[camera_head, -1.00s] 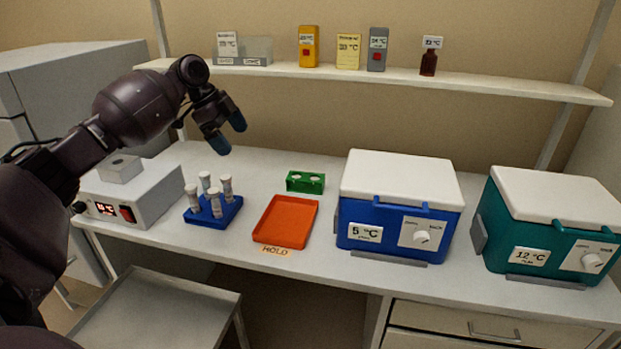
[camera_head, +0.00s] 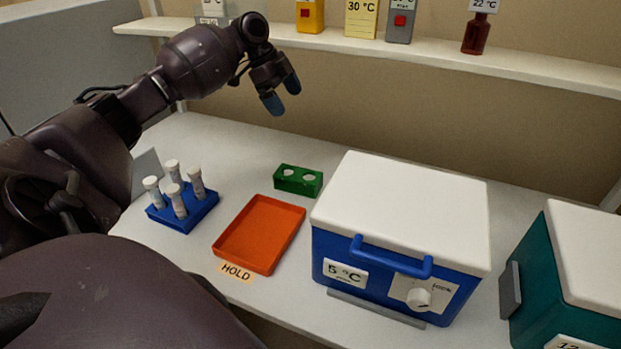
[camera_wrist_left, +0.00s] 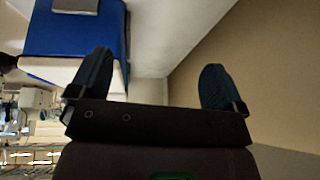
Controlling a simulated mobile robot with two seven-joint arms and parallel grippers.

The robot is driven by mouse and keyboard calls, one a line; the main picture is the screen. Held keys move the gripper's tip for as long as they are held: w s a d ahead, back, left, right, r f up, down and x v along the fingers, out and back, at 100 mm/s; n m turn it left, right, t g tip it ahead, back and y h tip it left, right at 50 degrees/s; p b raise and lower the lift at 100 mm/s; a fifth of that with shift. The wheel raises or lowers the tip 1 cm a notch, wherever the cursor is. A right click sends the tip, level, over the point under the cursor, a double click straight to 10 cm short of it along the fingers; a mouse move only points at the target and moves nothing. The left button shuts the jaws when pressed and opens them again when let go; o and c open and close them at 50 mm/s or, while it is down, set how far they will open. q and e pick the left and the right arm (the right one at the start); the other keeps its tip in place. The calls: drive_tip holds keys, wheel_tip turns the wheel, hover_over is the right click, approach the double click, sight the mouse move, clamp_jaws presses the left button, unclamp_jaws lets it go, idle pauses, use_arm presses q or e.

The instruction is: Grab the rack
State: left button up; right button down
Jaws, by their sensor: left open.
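A blue rack (camera_head: 186,212) holds several white-capped vials (camera_head: 172,191) upright at the left of the bench. A small green rack (camera_head: 298,180) with two round pale spots on top sits farther back, behind the orange tray. My left gripper (camera_head: 282,93) is open and empty, in the air above and behind the green rack in the head view, clear of both racks. Its two blue fingers are spread wide in the left wrist view (camera_wrist_left: 157,85), with nothing between them. No rack is visible in the wrist view. My right gripper is not in view.
The orange tray (camera_head: 236,259) lies by the HOLD label (camera_head: 237,272). A blue cooler (camera_head: 323,260) with a white lid stands to its right, and a teal cooler (camera_head: 535,275) farther right. A shelf (camera_head: 420,52) with bottles and boxes runs along the back wall.

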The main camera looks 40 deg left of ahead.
use_arm(q)
wheel_tip(320, 180, down, 5)
drive_tip(key=s+b, duration=0.2)
drive_tip(key=b, duration=0.1)
drive_tip(key=g+b, duration=0.1)
drive_tip(key=b, duration=0.3)
approach(297, 174)
drive_tip(key=x, duration=0.2)
drive_tip(key=b+x, duration=0.1)
drive_tip(key=x, duration=0.3)
drive_tip(key=shift+w+d+f, duration=0.25)
drive_tip(key=shift+d+f, duration=0.05)
drive_tip(key=shift+d, duration=0.05)
drive_tip(key=x, duration=0.5)
drive_tip(key=shift+s+a+b, duration=0.15)
drive_tip(key=shift+a+b, duration=0.1)
drive_tip(key=shift+b, duration=0.1)
drive_tip(key=shift+d+f, duration=0.1)
drive_tip(key=shift+f, duration=0.2)
drive_tip(key=shift+r, duration=0.1)
drive_tip(key=c, duration=1.1)
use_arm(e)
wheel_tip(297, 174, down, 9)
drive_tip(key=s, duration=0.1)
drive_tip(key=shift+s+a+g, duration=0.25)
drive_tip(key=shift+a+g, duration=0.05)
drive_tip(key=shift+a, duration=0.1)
